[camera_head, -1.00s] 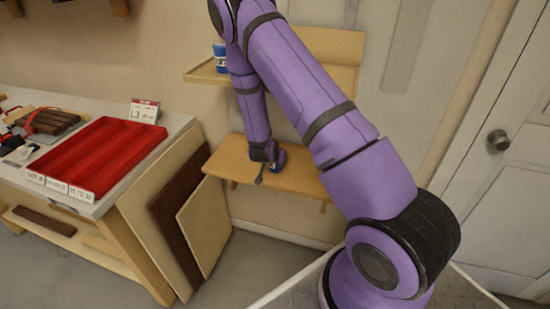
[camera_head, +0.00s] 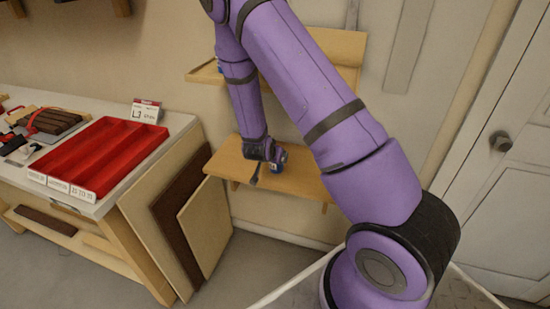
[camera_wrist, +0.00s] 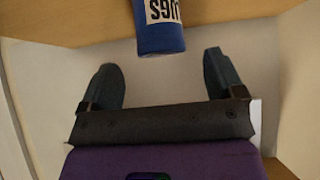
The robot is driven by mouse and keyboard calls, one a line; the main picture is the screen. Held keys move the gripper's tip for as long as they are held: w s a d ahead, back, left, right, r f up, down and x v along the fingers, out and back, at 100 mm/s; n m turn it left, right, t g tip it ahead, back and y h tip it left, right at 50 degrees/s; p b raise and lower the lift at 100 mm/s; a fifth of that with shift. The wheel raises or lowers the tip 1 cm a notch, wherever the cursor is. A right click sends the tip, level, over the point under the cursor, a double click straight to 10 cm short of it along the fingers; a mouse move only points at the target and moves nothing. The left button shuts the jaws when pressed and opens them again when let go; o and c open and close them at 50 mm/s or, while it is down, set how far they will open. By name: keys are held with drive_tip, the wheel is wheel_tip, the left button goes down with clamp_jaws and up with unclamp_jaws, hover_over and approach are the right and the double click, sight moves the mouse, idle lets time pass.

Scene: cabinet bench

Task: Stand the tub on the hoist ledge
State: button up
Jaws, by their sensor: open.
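My gripper (camera_wrist: 160,62) is open. Its two dark fingers are spread wide to either side, and the tub's near end lies ahead of the gap, apart from both fingers.
An upper wooden shelf (camera_head: 335,47) is on the wall, partly behind my arm. A bench at left holds a red tray (camera_head: 97,150) and a label card (camera_head: 147,111). Boards (camera_head: 203,230) lean on the bench end. A door (camera_head: 500,210) is at right.

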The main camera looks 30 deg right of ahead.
drive_tip(key=s+a+r+n+y, duration=0.1)
drive_tip(key=s+a+r+y, duration=0.2)
drive_tip(key=r, duration=0.6)
drive_tip(key=s+a+r+n+t+y, duration=0.1)
drive_tip(key=s+a+r+n+y, duration=0.1)
drive_tip(key=a+r, duration=0.5)
drive_tip(key=s+a+r+n+y, duration=0.1)
drive_tip(key=s+a+r+y, duration=0.15)
drive_tip(key=r, duration=0.85)
drive_tip(key=s+r+n, duration=0.2)
drive_tip(key=s+r, duration=0.2)
drive_tip(key=s, duration=0.4)
drive_tip(key=s+r+n+g, duration=0.1)
drive_tip(key=s+r+n, duration=0.1)
drive_tip(key=s+r, duration=0.3)
drive_tip(key=s+r+n, duration=0.2)
drive_tip(key=s+r, duration=0.2)
drive_tip(key=s, duration=0.7)
drive_tip(key=shift+d+r, duration=0.35)
drive_tip(key=shift+d, duration=0.05)
drive_tip(key=shift+h, duration=0.25)
drive_tip(key=shift+c, duration=0.3)
